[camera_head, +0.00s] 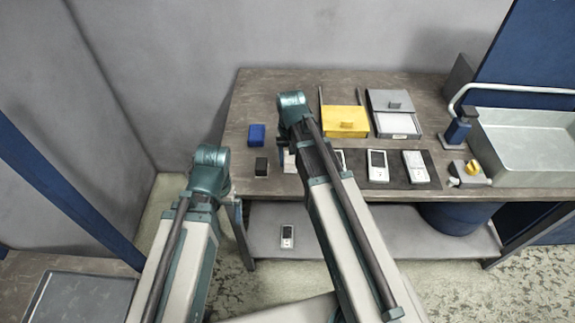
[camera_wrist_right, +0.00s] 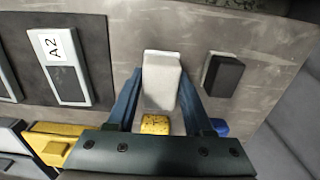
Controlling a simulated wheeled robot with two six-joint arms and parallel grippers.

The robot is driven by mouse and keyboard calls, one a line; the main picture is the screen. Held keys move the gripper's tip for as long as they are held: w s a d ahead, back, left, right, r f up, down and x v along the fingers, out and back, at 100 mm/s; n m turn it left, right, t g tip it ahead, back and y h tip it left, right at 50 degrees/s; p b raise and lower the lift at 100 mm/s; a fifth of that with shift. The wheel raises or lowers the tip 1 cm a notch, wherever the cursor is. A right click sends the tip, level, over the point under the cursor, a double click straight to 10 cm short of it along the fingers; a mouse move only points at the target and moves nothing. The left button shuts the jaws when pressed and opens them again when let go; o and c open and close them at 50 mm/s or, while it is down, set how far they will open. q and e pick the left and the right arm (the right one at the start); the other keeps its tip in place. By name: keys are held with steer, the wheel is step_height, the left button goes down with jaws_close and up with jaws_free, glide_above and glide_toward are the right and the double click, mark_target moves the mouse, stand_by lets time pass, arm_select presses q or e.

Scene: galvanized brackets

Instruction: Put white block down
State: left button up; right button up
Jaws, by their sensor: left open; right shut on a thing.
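The white block (camera_wrist_right: 161,84) is between the two fingers of my right gripper (camera_wrist_right: 160,76) in the right wrist view, and the gripper is shut on it. In the head view, a pale patch that looks like this block (camera_head: 289,161) shows just left of my right arm, over the near left part of the worktable (camera_head: 245,104). My right arm hides the right gripper there. I cannot tell whether the block touches the tabletop. My left arm stands at the left, off the table's front corner, and its fingers do not show.
A black block (camera_head: 261,167) and a blue block (camera_head: 257,134) stand left of the white block. A yellow piece (camera_wrist_right: 155,124) lies close to the gripper. A dark mat (camera_head: 397,184) with handheld devices, a yellow box (camera_head: 344,121) and a grey box (camera_head: 394,113) are to the right.

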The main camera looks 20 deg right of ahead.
mark_target(289, 167)
steer(key=f+b, duration=0.3)
steer(key=shift+w+a+f, duration=0.1)
steer(key=shift+w+a, duration=0.1)
steer(key=shift+w, duration=0.05)
steer(key=shift+s+d+f+b, duration=0.1)
steer(key=shift+d+f+b, duration=0.05)
steer(key=shift+f+b, duration=0.15)
steer(key=shift+r, duration=0.1)
steer(key=shift+f, duration=0.2)
steer(key=o, duration=1.2)
steer(key=shift+r, duration=0.1)
steer(key=shift+r, duration=0.1)
